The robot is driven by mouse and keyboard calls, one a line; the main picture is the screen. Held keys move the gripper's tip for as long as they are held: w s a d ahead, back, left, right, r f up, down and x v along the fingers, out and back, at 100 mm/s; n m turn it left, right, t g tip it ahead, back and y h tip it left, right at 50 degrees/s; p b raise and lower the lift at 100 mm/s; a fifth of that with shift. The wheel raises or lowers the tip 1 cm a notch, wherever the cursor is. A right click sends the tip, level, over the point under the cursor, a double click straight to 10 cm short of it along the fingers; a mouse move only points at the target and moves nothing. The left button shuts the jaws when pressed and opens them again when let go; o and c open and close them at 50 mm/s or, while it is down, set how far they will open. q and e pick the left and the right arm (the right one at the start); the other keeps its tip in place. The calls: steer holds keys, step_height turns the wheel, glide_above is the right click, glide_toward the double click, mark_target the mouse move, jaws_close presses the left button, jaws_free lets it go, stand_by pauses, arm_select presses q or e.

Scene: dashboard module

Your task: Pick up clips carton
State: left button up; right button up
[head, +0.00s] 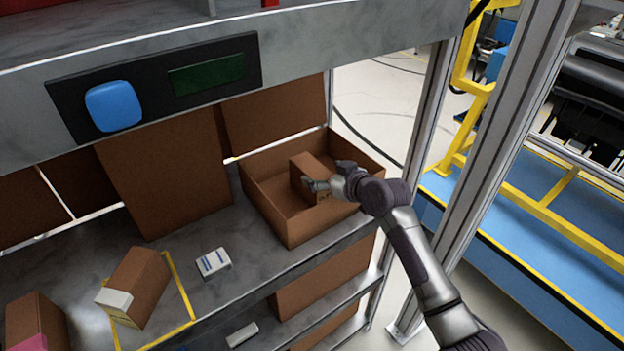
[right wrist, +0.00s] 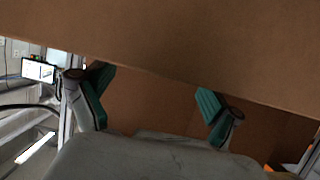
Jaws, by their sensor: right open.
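A brown carton (head: 303,170) stands inside a large open cardboard box (head: 290,228) on the shelf; I cannot read any label on it, so I cannot tell if it is the clips carton. My right gripper (head: 322,185) reaches into the box from the right, close to this carton and partly hiding it. In the right wrist view the gripper (right wrist: 155,92) has its two teal fingers spread apart, with a broad brown cardboard surface (right wrist: 190,45) just ahead. I cannot tell whether the fingers touch it. My left gripper is not in view.
A brown carton with a white end (head: 140,280) lies in a yellow-marked area (head: 178,282). A small white box (head: 213,263) lies beside it. Another carton with a pink part (head: 35,318) is at far left. A metal post (head: 490,130) stands right of the shelf.

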mark_target(314, 169)
steer(key=x, duration=0.4)
steer(key=shift+w+d+f+p, duration=0.1)
steer(key=shift+p, duration=0.3)
steer(key=c, duration=1.7)
jaws_close()
